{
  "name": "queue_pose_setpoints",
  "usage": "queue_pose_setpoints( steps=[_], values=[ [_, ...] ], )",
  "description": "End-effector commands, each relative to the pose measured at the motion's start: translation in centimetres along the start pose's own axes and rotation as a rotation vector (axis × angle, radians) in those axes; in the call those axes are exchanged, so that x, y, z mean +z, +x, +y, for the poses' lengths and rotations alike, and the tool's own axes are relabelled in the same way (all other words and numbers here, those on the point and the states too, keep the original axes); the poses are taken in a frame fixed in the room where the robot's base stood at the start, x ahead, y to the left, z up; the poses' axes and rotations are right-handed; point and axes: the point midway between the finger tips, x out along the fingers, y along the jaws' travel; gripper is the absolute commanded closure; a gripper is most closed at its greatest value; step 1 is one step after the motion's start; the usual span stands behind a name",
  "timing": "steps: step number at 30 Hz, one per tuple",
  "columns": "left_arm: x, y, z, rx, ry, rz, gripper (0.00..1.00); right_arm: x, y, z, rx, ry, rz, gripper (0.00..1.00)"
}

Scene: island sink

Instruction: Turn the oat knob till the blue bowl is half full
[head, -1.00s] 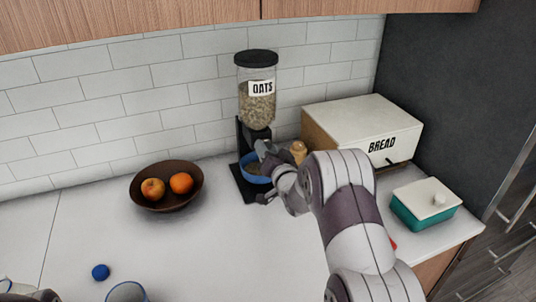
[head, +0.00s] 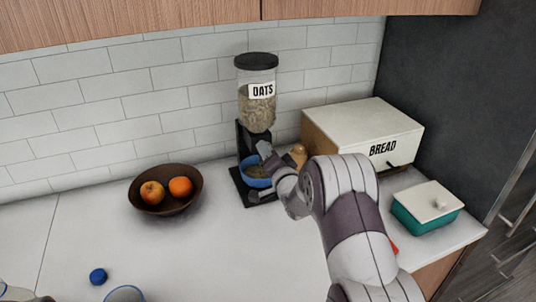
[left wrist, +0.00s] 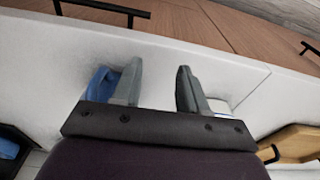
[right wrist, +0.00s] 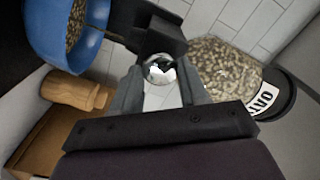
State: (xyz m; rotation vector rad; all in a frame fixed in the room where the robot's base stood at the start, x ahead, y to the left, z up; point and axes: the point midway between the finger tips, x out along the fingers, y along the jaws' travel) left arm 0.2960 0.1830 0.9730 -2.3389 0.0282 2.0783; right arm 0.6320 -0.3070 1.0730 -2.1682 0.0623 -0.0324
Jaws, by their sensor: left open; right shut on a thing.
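The oat dispenser (head: 257,105), a clear hopper labelled OATS on a black stand, stands against the tiled wall. The blue bowl (head: 251,181) sits on its base with oats inside. The bowl also shows in the right wrist view (right wrist: 94,37), partly cut off, with oats in it; its fill level is hard to judge. My right gripper (right wrist: 160,80) is shut on the silver oat knob (right wrist: 157,67) at the dispenser's front. In the head view my right gripper (head: 268,172) partly covers bowl and knob. My left gripper (left wrist: 158,82) is open and empty above the white counter.
A brown bowl with fruit (head: 146,205) stands left of the dispenser. A bread box (head: 352,125) and a teal butter dish (head: 418,222) are on the right. A blue cap (head: 98,276) and a blue-rimmed cup (head: 125,294) lie near the front. The middle counter is clear.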

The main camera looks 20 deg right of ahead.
Motion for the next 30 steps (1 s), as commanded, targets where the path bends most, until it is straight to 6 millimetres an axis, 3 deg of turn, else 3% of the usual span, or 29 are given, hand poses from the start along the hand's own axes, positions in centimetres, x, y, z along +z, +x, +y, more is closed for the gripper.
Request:
queue_pose_setpoints(
  steps=[6,7,9,21,23,30],
  values=[
    [0.0,0.0,0.0,0.000,0.000,0.000,0.57,0.0,0.0,0.0,0.001,0.000,0.000,0.87],
    [0.0,0.0,0.0,0.000,0.000,0.000,0.57,0.0,0.0,0.0,0.001,0.000,0.000,0.53],
    [0.0,0.0,0.0,0.000,0.000,0.000,0.57,0.0,0.0,0.0,0.001,-0.001,0.000,0.31],
    [0.0,0.2,0.0,0.000,0.000,0.000,0.57,0.0,-0.8,0.0,-0.001,-0.001,0.001,0.31],
    [0.1,0.5,0.0,0.000,0.000,0.000,0.57,0.0,-1.8,0.1,0.000,-0.002,0.001,0.31],
    [0.2,1.6,0.0,0.000,0.000,0.000,0.57,0.1,-8.4,0.2,0.001,-0.001,0.002,0.31]
  ],
)
